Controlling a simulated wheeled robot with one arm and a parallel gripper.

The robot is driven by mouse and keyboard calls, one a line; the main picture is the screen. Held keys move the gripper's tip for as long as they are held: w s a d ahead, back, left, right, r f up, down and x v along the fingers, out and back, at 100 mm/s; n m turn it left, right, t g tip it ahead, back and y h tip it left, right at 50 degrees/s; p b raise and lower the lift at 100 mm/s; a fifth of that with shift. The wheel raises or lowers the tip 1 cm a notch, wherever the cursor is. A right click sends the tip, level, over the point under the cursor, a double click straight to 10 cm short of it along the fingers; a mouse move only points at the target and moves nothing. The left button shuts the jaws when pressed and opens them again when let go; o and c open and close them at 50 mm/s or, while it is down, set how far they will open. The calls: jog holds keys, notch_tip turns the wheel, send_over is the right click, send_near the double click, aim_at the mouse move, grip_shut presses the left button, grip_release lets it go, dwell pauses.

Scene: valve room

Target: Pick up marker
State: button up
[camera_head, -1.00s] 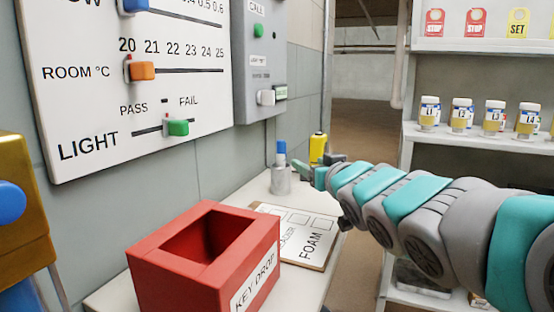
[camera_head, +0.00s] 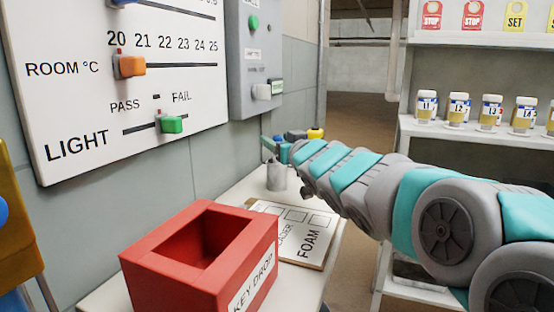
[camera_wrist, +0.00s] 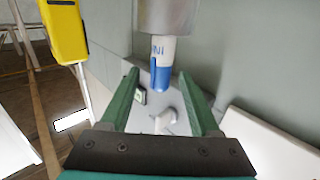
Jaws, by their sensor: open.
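The marker (camera_wrist: 163,66) has a white body with dark lettering and a blue cap. It stands in a grey metal cup (camera_head: 276,178) on the narrow bench; the cup also shows at the top of the wrist view (camera_wrist: 168,16). In the wrist view my gripper's green fingers (camera_wrist: 158,76) are open, one on each side of the marker's cap. I see a gap on both sides of the cap; the depth between them is hard to tell.
A red KEY DROP box (camera_head: 180,280) and a clipboard marked FOAM (camera_head: 312,262) are on the bench in front of the cup. A wall panel with sliders (camera_head: 75,110) is at left, shelves with jars (camera_head: 457,110) at right.

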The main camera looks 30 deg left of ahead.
jog(key=shift+w+a, duration=0.25)
jog(key=shift+a, duration=0.1)
grip_shut()
dwell(0.4)
